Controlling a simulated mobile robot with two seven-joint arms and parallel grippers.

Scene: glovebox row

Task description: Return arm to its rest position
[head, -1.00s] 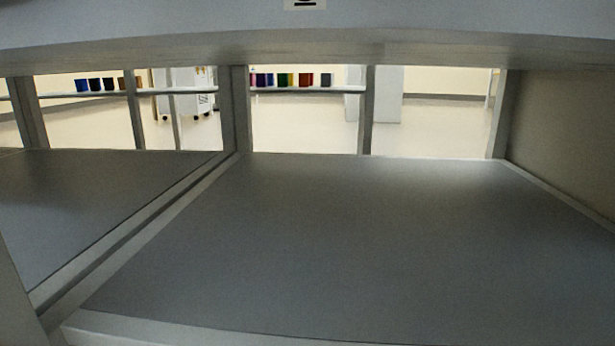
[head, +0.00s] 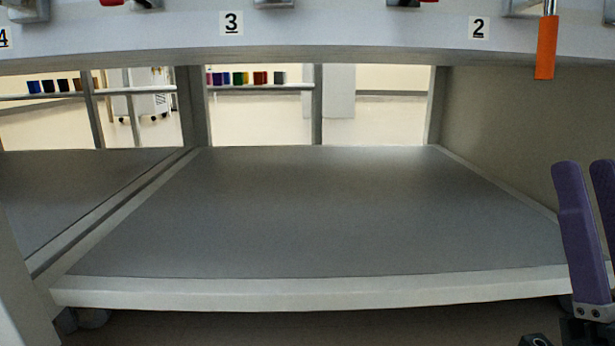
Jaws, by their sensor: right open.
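My right gripper (head: 588,180) shows at the right edge of the head view, with two purple fingers pointing up. The fingers stand apart with nothing between them, and the right finger is cut off by the picture edge. It is in front of the right end of the shelf and touches nothing that I can see. My left gripper is not in view.
A wide grey lower shelf (head: 300,210) with a pale front edge is bare. Above it runs a panel with number labels 3 (head: 231,23) and 2 (head: 479,28). An orange tag (head: 546,48) hangs at upper right. Coloured containers (head: 240,78) stand far behind.

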